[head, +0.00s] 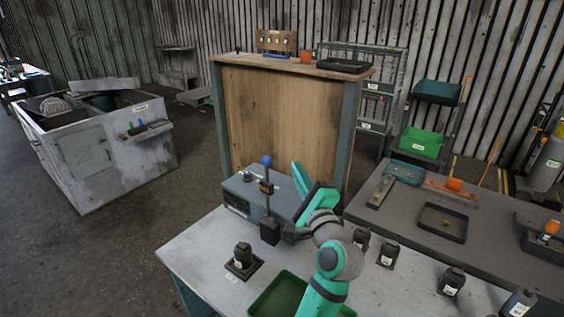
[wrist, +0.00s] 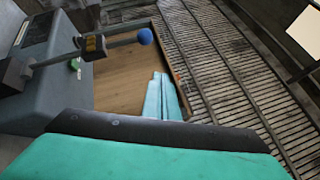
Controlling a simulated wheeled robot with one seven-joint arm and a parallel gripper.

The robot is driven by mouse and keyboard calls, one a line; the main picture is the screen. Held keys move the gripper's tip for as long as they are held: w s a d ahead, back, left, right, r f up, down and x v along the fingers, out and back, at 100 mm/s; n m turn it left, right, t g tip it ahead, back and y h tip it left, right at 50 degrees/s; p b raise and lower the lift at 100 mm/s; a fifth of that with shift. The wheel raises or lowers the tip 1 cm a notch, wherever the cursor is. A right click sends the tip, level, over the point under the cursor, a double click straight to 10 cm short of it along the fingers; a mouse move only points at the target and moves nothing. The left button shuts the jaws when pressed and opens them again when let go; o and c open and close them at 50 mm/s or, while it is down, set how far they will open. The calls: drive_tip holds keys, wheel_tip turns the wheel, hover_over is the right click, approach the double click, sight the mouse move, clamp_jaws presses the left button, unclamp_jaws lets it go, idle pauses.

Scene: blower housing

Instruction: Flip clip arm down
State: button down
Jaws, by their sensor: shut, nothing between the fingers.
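The clip arm appears to be the upright lever with a blue ball (head: 267,161) and a dark collar. It rises from a dark block (head: 270,231) at the front of the grey blower housing (head: 240,197). In the wrist view, the picture is turned and the lever lies across the upper left, ending in the blue ball (wrist: 145,36). My gripper (head: 302,184) is teal and dark, just right of the lever and apart from it. It is shut and empty.
A dark fixture (head: 243,262) stands left on the grey bench (head: 200,247), and a green tray (head: 272,299) lies in front. Several dark containers (head: 388,255) stand right of my arm. A tall wooden cabinet (head: 275,115) stands behind the housing.

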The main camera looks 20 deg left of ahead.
drive_tip(key=n, duration=0.2)
drive_tip(key=d+n+g+y, duration=0.1)
drive_tip(key=n, duration=0.2)
drive_tip(key=s+d+n+g, duration=0.1)
drive_tip(key=n, duration=0.1)
drive_tip(key=shift+d+r, duration=0.1)
drive_tip(key=shift+w, duration=0.1)
drive_tip(key=w+a, duration=0.4)
drive_tip(key=a, duration=0.4)
drive_tip(key=shift+a, duration=0.25)
idle(0.6)
